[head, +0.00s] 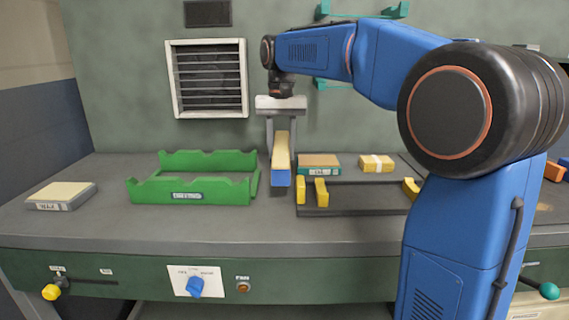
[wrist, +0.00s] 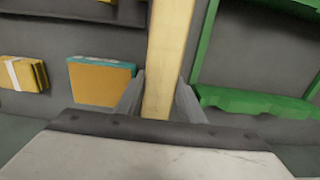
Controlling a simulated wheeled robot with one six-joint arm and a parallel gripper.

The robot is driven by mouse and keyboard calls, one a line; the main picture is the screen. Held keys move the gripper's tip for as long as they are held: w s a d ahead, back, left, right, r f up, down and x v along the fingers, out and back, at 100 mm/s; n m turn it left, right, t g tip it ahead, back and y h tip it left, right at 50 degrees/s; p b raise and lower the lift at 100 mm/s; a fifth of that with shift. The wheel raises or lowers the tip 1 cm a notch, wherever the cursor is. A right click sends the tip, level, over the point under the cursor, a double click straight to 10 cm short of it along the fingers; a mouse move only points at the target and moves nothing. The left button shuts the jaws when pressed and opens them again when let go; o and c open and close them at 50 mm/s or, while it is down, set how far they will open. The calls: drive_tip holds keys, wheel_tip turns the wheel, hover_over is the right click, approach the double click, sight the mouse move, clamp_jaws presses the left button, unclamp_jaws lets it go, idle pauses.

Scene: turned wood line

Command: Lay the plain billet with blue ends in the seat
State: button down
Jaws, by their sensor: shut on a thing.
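The plain billet (head: 282,152) is a long pale wood bar with a blue near end; its far end is hidden. My gripper (head: 281,147) is shut on it and holds it roughly level, pointing front to back. It appears above the bench, in the gap between the green cradle (head: 190,197) and the dark tray (head: 350,208). In the wrist view the billet (wrist: 166,60) runs between both fingers. The green cradle has two notched walls and looks empty. The dark tray carries yellow blocks (head: 321,191). I cannot tell which of the two is the seat.
A teal-and-orange block (head: 319,163) and a yellow block with a white band (head: 376,163) lie behind the dark tray. A pale labelled block (head: 62,196) lies at far left. The bench (head: 110,225) is clear along its front edge.

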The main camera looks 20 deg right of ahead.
drive_tip(key=shift+f, duration=2.15)
drive_tip(key=c, duration=1.5)
unclamp_jaws()
drive_tip(key=shift+f, duration=0.15)
drive_tip(key=shift+o, duration=0.2)
